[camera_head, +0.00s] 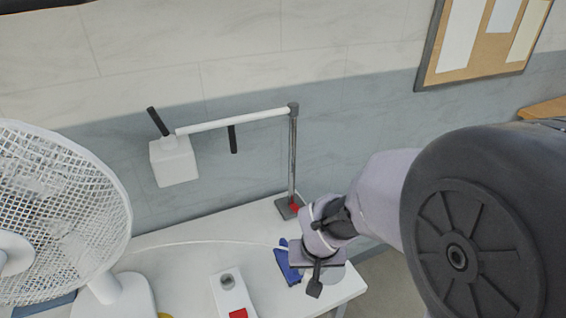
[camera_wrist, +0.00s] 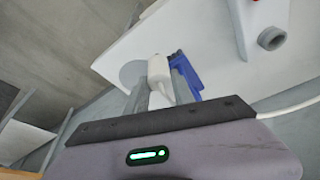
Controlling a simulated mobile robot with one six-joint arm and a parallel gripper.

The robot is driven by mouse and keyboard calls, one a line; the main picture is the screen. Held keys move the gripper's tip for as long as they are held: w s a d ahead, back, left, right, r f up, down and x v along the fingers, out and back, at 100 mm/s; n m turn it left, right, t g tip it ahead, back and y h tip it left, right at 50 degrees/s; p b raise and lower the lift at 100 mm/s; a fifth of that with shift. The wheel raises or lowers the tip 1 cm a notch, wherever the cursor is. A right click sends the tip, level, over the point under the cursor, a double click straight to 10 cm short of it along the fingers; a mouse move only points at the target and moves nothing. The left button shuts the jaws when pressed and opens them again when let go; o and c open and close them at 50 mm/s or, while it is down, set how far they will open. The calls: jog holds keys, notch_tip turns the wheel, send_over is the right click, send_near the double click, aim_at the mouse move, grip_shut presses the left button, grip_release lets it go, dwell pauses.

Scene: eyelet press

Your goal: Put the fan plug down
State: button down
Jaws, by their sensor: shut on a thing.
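The fan plug (camera_wrist: 158,70) is white and sits between the two fingers of my gripper (camera_wrist: 160,80) in the wrist view. My gripper is shut on it, above the right end of the white table (camera_head: 190,235). In the head view my gripper (camera_head: 314,272) hides the plug. A thin white cable (camera_head: 205,242) runs from the fan side across the table towards my gripper. The white fan (camera_head: 55,215) stands at the left. I cannot tell whether the plug touches the table.
A blue object (camera_head: 287,264) lies right beside my gripper. A grey round patch (camera_wrist: 132,73) is near the table's corner. A white box with a red button (camera_head: 238,314) stands at the front. A post with a white arm (camera_head: 292,155) rises at the back.

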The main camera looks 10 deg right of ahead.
jog(key=w+d+f+b, duration=0.1)
jog(key=w, duration=0.1)
jog(key=w+d+f+b, duration=0.1)
jog(key=f, duration=0.1)
jog(key=w+d+f+b, duration=0.1)
jog(key=w, duration=0.1)
jog(key=shift+w+d+f, duration=0.25)
jog(key=shift+w, duration=0.1)
jog(key=shift+r, duration=0.2)
jog(key=shift+f, duration=0.15)
jog(key=c, duration=1.5)
grip_release()
jog(key=shift+f, duration=0.1)
jog(key=o, duration=0.4)
